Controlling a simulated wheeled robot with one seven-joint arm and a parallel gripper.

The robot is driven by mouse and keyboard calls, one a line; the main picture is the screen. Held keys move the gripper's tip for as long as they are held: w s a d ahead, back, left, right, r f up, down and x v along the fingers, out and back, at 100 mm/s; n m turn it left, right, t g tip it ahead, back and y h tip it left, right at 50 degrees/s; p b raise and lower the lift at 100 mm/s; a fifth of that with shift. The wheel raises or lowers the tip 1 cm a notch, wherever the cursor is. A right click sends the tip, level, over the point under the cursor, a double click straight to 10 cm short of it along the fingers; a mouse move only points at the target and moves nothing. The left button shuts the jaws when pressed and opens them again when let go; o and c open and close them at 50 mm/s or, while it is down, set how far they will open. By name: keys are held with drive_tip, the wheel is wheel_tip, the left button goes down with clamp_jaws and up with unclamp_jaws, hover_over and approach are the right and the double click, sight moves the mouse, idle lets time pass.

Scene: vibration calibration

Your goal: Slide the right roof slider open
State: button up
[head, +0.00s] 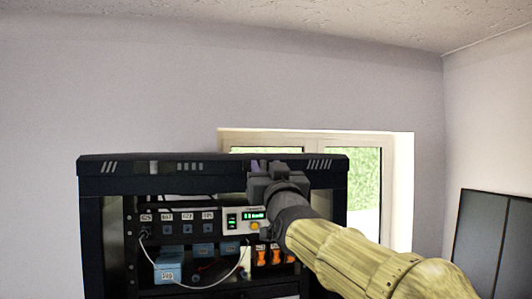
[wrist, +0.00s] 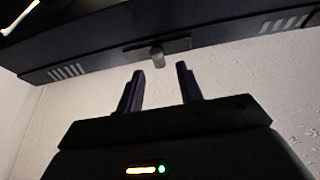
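A black rack has a roof beam (head: 120,166) across its top. In the head view my gripper (head: 268,166) is in front of the right part of this beam and covers the right roof slider. In the wrist view a small grey knob (wrist: 157,58) on a dark plate (wrist: 178,45) sits on the beam's face, apparently the right slider. My gripper (wrist: 160,69) is open, with its two fingers apart and empty. The knob lies just beyond the fingertips, in line with the gap between them. Contact cannot be made out.
A similar slider (head: 153,167) sits on the left of the beam. Below are a control panel (head: 180,225), a white cable, blue boxes (head: 168,267) and orange items (head: 268,257). A window (head: 366,175) is behind. A dark panel (head: 492,240) stands at right.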

drive_tip(key=shift+p+x, duration=0.5)
drive_tip(key=shift+x, duration=0.55)
clamp_jaws()
drive_tip(key=shift+d, duration=0.1)
